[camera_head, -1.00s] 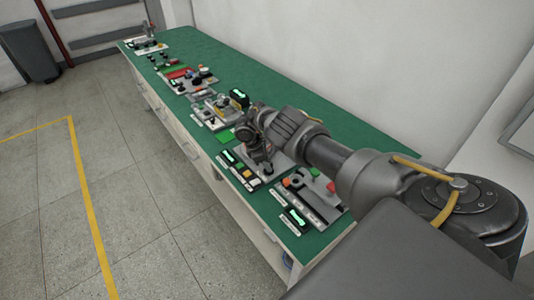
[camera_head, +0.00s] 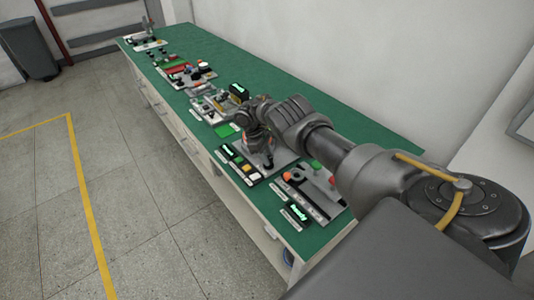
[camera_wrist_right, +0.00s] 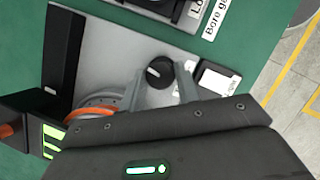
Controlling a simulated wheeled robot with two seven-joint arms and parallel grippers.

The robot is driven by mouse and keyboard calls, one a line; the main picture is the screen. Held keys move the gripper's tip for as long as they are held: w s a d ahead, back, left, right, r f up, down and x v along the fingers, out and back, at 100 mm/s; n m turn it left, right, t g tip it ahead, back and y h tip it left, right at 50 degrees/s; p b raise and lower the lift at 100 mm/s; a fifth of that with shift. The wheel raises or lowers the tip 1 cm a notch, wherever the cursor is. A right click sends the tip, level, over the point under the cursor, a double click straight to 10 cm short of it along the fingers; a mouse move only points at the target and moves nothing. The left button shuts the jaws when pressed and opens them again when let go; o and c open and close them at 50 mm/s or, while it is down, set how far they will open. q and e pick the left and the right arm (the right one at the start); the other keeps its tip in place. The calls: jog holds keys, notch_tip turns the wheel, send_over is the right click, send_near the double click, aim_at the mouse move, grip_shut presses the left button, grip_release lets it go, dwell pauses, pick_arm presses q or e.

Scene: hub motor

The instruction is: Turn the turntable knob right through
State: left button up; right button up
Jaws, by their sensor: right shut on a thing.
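The black round turntable knob (camera_wrist_right: 159,72) with a white pointer mark sits on a light grey plate (camera_wrist_right: 105,55) in the right wrist view. The two fingers of my right gripper (camera_wrist_right: 160,85) stand on either side of the knob and are shut on it. An orange-rimmed disc (camera_wrist_right: 98,115), seemingly the turntable, is left of the knob and partly hidden by my gripper. In the head view my right gripper (camera_head: 258,148) points down over the same station, whose plate (camera_head: 283,160) shows beside it; the knob is hidden there. My left gripper is not in view.
The green bench (camera_head: 335,115) carries a row of stations. More stations (camera_head: 190,72) run to the far end. The wall side of the bench is clear.

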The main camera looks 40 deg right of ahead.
jog(key=o, duration=1)
jog(key=shift+c, duration=0.2)
jog(key=v, duration=1)
jog(key=shift+r+b, duration=0.3)
jog(key=shift+r, duration=0.1)
